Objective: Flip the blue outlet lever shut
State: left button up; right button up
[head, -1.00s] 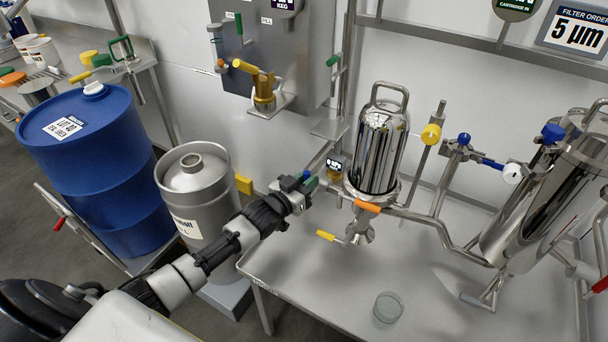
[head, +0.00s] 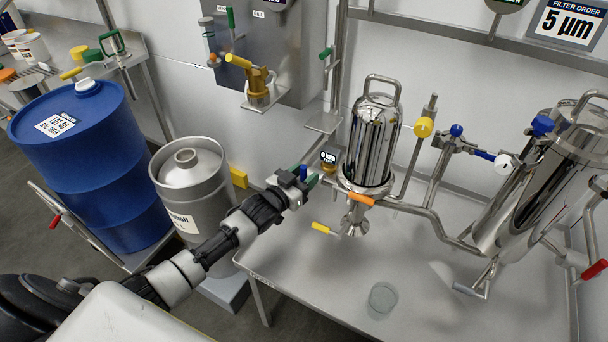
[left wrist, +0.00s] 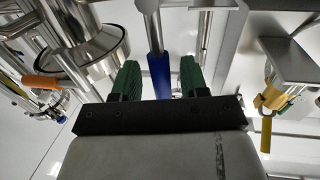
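The blue outlet lever (head: 303,171) stands up at my left gripper (head: 306,182), left of the shiny filter housing (head: 372,150). In the left wrist view the blue lever (left wrist: 158,75) hangs from a steel stem between the two green fingers of my left gripper (left wrist: 160,82). The fingers are apart, one on each side of the lever, with a narrow gap showing on both sides. I cannot tell whether either finger touches it. My right gripper is not in view.
A small display (head: 329,158) and an orange lever (head: 361,199) are close right of the gripper. A yellow lever (head: 324,228) sits below. A steel keg (head: 190,190) and blue drum (head: 92,165) stand left. A glass dish (head: 383,298) lies on the steel table (head: 440,300).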

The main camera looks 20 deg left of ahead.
pick_arm(q)
jog(key=shift+s+a, duration=0.15)
jog(key=shift+s, duration=0.2)
jog(key=p+v, duration=0.1)
jog(key=v, duration=0.9)
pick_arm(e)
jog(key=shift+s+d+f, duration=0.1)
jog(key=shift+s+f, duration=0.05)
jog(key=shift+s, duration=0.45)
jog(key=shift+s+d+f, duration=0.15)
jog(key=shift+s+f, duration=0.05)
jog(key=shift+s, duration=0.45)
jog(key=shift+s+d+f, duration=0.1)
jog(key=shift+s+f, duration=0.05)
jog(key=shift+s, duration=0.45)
pick_arm(q)
jog(key=shift+r, duration=0.1)
